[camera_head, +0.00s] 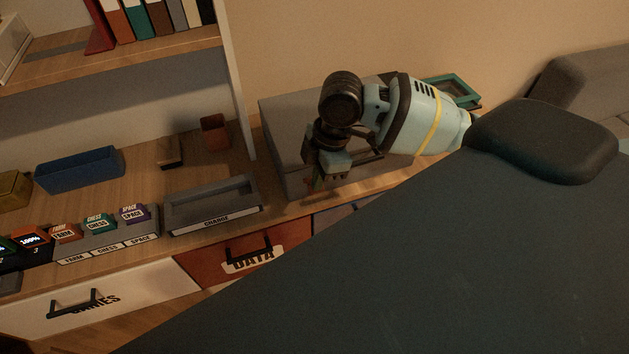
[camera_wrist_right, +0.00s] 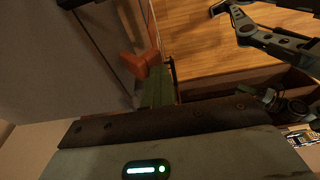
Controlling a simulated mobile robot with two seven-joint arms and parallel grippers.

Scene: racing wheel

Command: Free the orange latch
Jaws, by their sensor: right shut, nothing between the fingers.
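The orange latch (camera_wrist_right: 146,66) sticks out from the side of a grey case in the right wrist view. In the head view only a small orange spot (camera_head: 309,182) shows beside my right gripper (camera_head: 317,182). My right gripper is at the front face of the grey case (camera_head: 283,135), pointing down. It is shut and empty. In the right wrist view its green fingers (camera_wrist_right: 158,88) are right beside the latch; whether they touch it I cannot tell.
The case stands at the right end of a wooden desk. Left of it are a grey CHANGE tray (camera_head: 183,222), a small brown cup (camera_head: 215,132) and a blue bin (camera_head: 80,170). A red DATA drawer (camera_head: 225,262) is below. A teal frame (camera_head: 452,90) lies behind my right arm.

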